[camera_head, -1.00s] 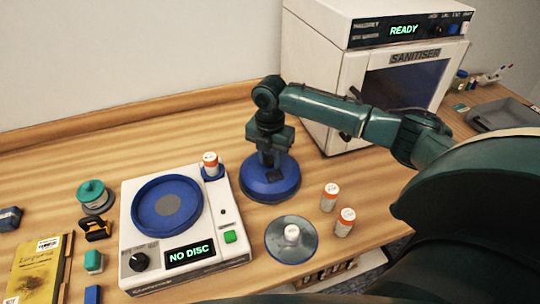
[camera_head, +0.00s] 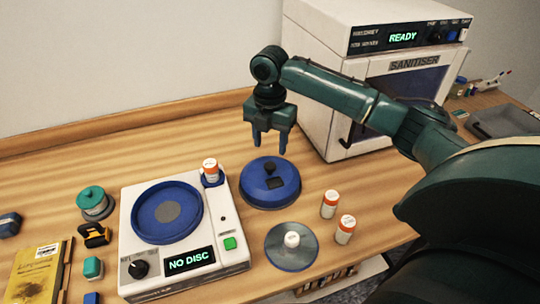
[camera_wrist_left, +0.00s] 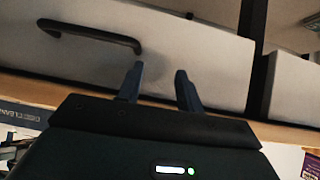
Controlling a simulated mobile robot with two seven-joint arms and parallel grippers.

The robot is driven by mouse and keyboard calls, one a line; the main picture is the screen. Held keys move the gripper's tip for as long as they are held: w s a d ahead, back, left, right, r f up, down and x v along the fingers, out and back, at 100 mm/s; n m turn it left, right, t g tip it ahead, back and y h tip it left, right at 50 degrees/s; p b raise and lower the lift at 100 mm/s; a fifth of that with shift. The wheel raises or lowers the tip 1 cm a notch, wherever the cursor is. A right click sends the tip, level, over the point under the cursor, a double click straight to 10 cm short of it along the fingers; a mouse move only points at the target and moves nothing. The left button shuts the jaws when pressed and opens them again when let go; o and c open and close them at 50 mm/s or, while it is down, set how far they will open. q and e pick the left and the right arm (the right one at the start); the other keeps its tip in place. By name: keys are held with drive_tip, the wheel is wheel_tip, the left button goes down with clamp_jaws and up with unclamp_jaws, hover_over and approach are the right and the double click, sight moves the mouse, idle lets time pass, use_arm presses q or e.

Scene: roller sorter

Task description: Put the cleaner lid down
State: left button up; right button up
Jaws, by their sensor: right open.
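The cleaner lid (camera_head: 255,191), a blue dome with a black knob on top, rests on the wooden table right of the cleaner. My right gripper (camera_head: 270,150) is above and slightly behind the lid, open and empty, with its fingers apart from the knob. The white cleaner (camera_head: 140,271) stands uncovered, with an empty blue bowl (camera_head: 167,212) and a display reading NO DISC. My left gripper (camera_wrist_left: 158,85) shows only in the left wrist view, its two fingers apart with nothing between them, in front of a pale drawer front with a black handle.
A disc (camera_head: 291,259) with a white hub lies at the table's front. Orange-capped bottles (camera_head: 329,204) stand right of it. The sanitiser (camera_head: 345,60), reading READY, stands behind. A green spool (camera_head: 93,202), yellow book (camera_head: 37,270) and small blocks lie at the left.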

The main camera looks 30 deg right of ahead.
wheel_tip(320, 180, up, 4)
drive_tip(key=shift+r, duration=0.25)
drive_tip(key=shift+s+f, duration=0.1)
idle(0.4)
